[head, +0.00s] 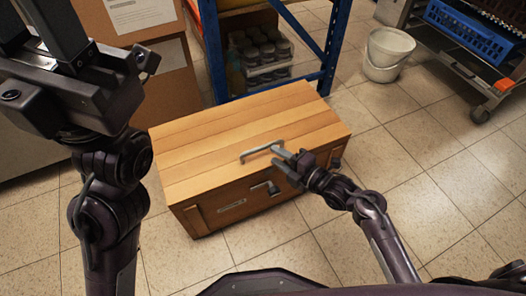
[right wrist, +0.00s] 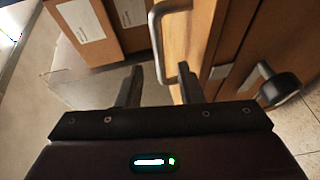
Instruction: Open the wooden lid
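The wooden lid (head: 230,125) lies flat and shut on top of a wooden chest (head: 203,217) on the floor. A grey metal bar handle (head: 262,152) sits near the lid's front edge. My right gripper (head: 280,155) is at the handle's right end. In the right wrist view my right gripper (right wrist: 160,88) has its fingers apart. The handle (right wrist: 156,45) shows between them, just beyond the tips; contact cannot be told. My left gripper (head: 45,25) is raised at the upper left, away from the chest, its fingertips cut off by the picture's edge.
A metal latch (head: 265,188) is on the chest's front. Behind stand cardboard boxes (head: 160,65) and a blue-framed rack (head: 335,45) with jars. The tiled floor right of the chest is clear.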

